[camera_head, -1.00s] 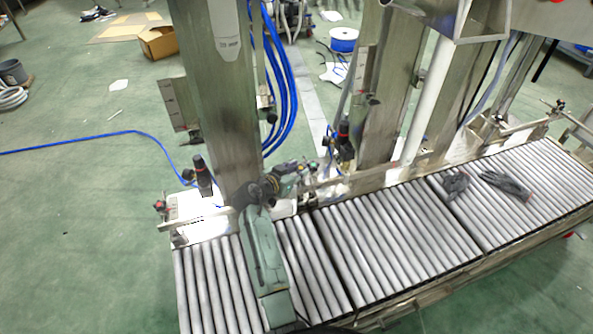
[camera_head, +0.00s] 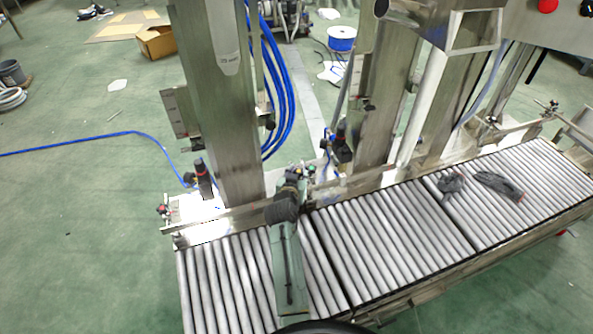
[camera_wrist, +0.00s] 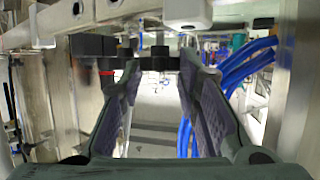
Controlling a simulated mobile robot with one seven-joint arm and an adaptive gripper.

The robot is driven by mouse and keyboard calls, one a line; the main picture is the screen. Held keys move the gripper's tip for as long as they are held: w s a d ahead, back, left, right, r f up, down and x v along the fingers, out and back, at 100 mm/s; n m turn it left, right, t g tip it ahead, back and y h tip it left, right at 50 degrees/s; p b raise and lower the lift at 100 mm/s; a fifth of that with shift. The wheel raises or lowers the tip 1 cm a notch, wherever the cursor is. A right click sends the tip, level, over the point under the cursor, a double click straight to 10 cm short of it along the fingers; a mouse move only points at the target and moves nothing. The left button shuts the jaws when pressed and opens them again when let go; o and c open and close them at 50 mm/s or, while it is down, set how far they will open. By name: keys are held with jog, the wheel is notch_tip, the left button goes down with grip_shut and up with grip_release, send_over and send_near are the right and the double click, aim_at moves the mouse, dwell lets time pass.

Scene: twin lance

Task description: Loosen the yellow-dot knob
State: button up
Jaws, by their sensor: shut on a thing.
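My gripper (camera_wrist: 160,66) is closed in on a black knob-like part (camera_wrist: 160,61) that spans between its fingertips. A short dark stem stands above this part. No yellow dot can be made out on it. In the head view my gripper (camera_head: 294,172) is at the metal side rail by the tall column, and my own wrist hides most of the contact. A small green-topped fitting (camera_head: 312,168) shows just right of my gripper.
The roller conveyor (camera_head: 390,245) runs below my arm, with dark gloves (camera_head: 500,184) on its right part. A steel column (camera_head: 225,110) and blue hoses (camera_head: 283,90) stand close behind my gripper.

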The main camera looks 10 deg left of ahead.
jog(key=o, duration=1.2)
jog(key=shift+c, duration=0.2)
jog(key=shift+s, duration=0.15)
jog(key=v, duration=1.2)
